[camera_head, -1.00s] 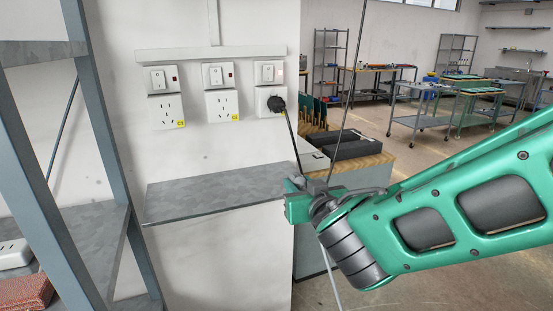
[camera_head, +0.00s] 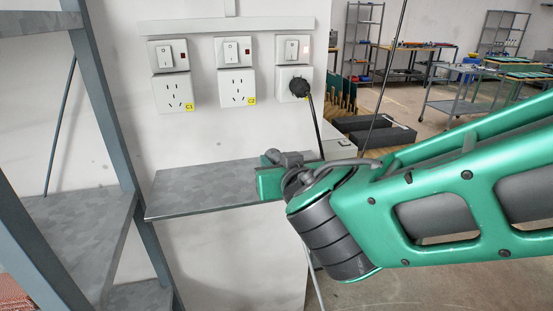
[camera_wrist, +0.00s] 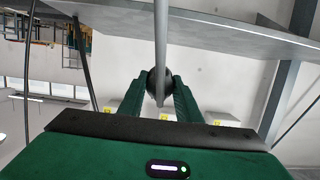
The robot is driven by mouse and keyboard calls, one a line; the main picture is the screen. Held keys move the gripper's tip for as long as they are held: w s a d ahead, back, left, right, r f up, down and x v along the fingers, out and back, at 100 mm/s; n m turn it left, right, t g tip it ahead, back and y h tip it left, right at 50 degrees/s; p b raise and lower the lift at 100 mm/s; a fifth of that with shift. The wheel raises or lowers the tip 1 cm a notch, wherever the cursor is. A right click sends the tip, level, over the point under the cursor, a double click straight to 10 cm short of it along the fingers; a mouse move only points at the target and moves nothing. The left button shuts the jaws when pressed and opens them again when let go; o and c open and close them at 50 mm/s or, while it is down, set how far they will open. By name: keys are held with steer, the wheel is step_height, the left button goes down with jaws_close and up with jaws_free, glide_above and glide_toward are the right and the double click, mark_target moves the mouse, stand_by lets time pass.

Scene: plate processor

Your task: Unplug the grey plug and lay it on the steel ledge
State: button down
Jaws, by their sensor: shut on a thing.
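My gripper (camera_wrist: 160,88) is shut on a dark grey, rounded plug (camera_wrist: 152,84) with a grey cable (camera_wrist: 161,40). The wrist picture is upside down. In the head view my gripper (camera_head: 270,182) is at the right end of the steel ledge (camera_head: 200,183), overlapping it in the picture; whether it touches is unclear. I cannot clearly make out the held plug there, but a pale cable (camera_head: 314,280) hangs below the gripper. The ledge also shows at the top of the wrist view (camera_wrist: 235,32). Its surface is bare.
Sockets C1 (camera_head: 172,92) and C2 (camera_head: 236,88) are empty. A black plug (camera_head: 299,88) is in the third socket, its black cable (camera_head: 316,125) running down close behind my gripper. A metal rack (camera_head: 112,130) stands left of the ledge. Dark boxes (camera_head: 375,132) lie right.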

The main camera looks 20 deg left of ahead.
steer(key=shift+w+a+f, duration=0.3)
steer(key=shift+w+f, duration=0.2)
steer(key=shift+f, duration=0.35)
steer(key=shift+w+a+f, duration=0.3)
steer(key=shift+w+f, duration=0.25)
steer(key=shift+f, duration=0.3)
steer(key=shift+w+a+f, duration=0.3)
steer(key=shift+w+f, duration=0.2)
steer(key=shift+f, duration=0.35)
steer(key=c, duration=1.2)
jaws_free()
steer(key=shift+s, duration=0.1)
steer(key=v, duration=1)
steer(key=shift+d, duration=0.25)
steer(key=shift+s+r, duration=0.1)
